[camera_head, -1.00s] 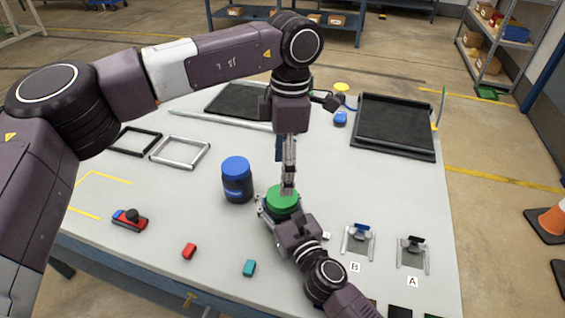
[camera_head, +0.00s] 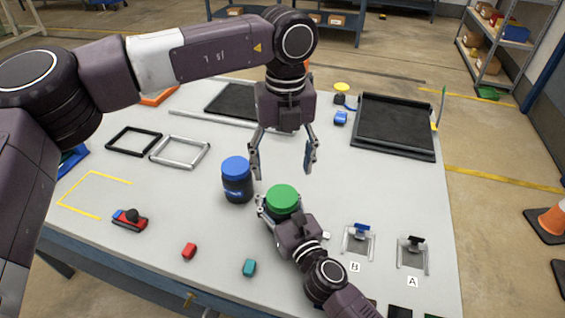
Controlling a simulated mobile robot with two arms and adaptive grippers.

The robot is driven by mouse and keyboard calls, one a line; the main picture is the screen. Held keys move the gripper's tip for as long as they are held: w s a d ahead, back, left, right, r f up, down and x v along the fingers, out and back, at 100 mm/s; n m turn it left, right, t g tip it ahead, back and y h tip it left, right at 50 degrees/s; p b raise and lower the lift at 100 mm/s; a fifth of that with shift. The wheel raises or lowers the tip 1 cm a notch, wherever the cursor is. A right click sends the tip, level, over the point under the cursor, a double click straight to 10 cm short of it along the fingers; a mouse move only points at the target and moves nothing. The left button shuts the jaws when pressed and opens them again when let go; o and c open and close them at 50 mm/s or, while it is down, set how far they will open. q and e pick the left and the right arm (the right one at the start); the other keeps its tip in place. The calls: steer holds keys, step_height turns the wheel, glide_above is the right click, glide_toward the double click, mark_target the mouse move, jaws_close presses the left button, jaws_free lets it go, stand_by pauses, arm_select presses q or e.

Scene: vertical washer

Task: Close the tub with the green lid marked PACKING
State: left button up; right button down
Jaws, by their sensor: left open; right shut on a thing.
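A green lid (camera_head: 283,198) sits at the middle of the table, on top of a tub that is mostly hidden by the lid and my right gripper. No lettering on the lid can be read, and I cannot tell how tightly it sits. My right gripper (camera_head: 280,213) is shut around the tub just below the lid, coming from the front. My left gripper (camera_head: 283,167) is open and empty, pointing down above and slightly behind the lid, its two fingers spread wide and apart from it.
A dark jar with a blue lid (camera_head: 237,180) stands close left of the tub. Metal stands marked B (camera_head: 357,240) and A (camera_head: 412,254) are at right. A black tray (camera_head: 393,127) lies at back right.

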mark_target(282, 195)
arm_select(q)
steer(key=n, duration=0.4)
steer(key=shift+r+n, duration=0.1)
steer(key=shift+n, duration=0.3)
steer(key=n, duration=0.3)
steer(key=shift+s+a+r, duration=0.1)
steer(key=shift+f, duration=4.05)
steer(key=shift+c, duration=0.4)
